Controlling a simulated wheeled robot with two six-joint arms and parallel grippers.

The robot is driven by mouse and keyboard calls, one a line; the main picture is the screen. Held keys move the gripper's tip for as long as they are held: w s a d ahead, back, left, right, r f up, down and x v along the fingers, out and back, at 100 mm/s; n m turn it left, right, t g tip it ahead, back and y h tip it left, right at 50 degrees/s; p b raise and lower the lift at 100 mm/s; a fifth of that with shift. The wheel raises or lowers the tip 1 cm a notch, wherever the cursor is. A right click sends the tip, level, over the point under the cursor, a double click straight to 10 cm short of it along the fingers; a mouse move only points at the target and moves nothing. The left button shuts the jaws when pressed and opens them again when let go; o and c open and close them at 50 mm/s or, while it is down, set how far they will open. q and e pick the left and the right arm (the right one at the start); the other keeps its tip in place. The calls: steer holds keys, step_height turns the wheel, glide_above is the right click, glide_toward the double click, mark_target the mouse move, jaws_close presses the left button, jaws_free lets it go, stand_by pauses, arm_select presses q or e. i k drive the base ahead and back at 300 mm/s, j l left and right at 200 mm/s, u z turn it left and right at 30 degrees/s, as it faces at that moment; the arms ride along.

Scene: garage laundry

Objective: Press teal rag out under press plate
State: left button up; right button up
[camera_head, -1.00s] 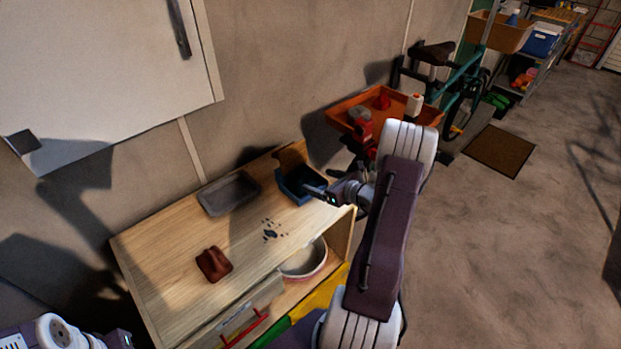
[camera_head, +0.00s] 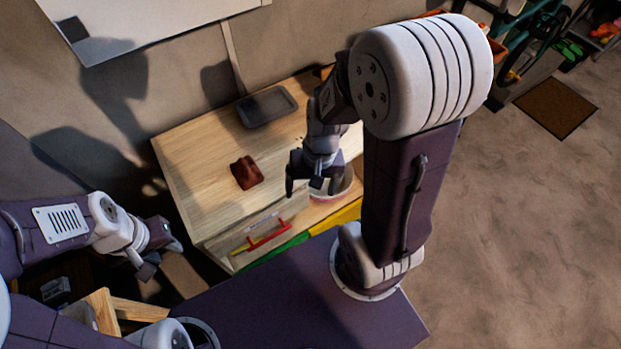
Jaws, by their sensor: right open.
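I cannot make out a teal rag or a clear press plate in the head view. A brown-red block (camera_head: 246,173) sits on the light wooden table (camera_head: 190,152). My right gripper (camera_head: 312,186) points down, open and empty, over the table's front edge, right of the block.
A grey tray (camera_head: 267,107) lies at the back of the table. A red handle (camera_head: 268,238) is on the table's front. My right arm hides the table's right end. Open floor (camera_head: 520,220) lies to the right.

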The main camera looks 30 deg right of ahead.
mark_target(323, 72)
steer(key=z, duration=1.3)
